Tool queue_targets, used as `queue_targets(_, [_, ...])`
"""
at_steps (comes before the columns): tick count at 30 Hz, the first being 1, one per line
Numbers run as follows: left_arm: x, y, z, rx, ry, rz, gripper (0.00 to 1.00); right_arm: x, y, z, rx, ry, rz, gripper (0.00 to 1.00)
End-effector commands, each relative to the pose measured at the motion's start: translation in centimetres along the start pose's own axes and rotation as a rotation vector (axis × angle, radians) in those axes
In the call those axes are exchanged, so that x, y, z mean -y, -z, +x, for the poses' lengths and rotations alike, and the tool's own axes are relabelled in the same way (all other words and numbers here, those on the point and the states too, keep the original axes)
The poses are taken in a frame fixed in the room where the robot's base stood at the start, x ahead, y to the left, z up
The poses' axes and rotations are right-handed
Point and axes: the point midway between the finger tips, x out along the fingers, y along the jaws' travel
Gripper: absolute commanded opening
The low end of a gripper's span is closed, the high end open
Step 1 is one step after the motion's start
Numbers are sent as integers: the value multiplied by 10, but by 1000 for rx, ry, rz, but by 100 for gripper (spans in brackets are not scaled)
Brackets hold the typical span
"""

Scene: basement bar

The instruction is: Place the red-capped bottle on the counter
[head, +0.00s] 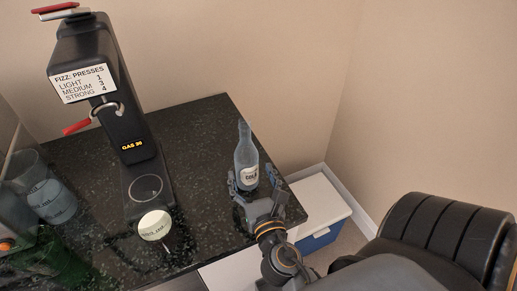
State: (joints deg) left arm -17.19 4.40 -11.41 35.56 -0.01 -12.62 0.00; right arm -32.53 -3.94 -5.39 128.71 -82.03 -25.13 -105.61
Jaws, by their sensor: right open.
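A clear blue-grey bottle (246,152) with a white cola label stands upright on the black speckled counter (200,128), near its right end. I see no red cap on it; its narrow neck looks blue-grey to the top. My right gripper (254,182) comes in from the lower right. Its fingers are open, one on each side of the bottle's lower part. I cannot tell whether they touch it. The bottle's base is partly hidden by the gripper. My left gripper is not in view.
A black fizz machine (90,70) with red levers stands left of the bottle. A round pale lid-like thing (155,225) is at the counter's front. Clear containers (50,200) stand at the left. A blue-and-white box (320,212) is on the floor beyond the counter's right end.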

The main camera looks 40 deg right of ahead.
Motion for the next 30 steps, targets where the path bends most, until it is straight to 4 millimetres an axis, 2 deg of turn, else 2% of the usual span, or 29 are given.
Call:
queue_targets(1, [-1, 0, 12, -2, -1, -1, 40, 1, 7, -14, -5, 1, 0, 77])
queue_targets(6, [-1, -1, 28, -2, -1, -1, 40, 1, 6, -48, -4, 1, 1, 77])
queue_targets(12, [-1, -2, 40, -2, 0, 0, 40, 0, 3, -72, -1, 1, -1, 77])
queue_targets(17, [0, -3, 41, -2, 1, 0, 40, 0, 1, -78, 1, 1, 1, 77])
queue_targets(30, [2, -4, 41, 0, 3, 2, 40, 0, 0, -78, 1, 1, 0, 77])
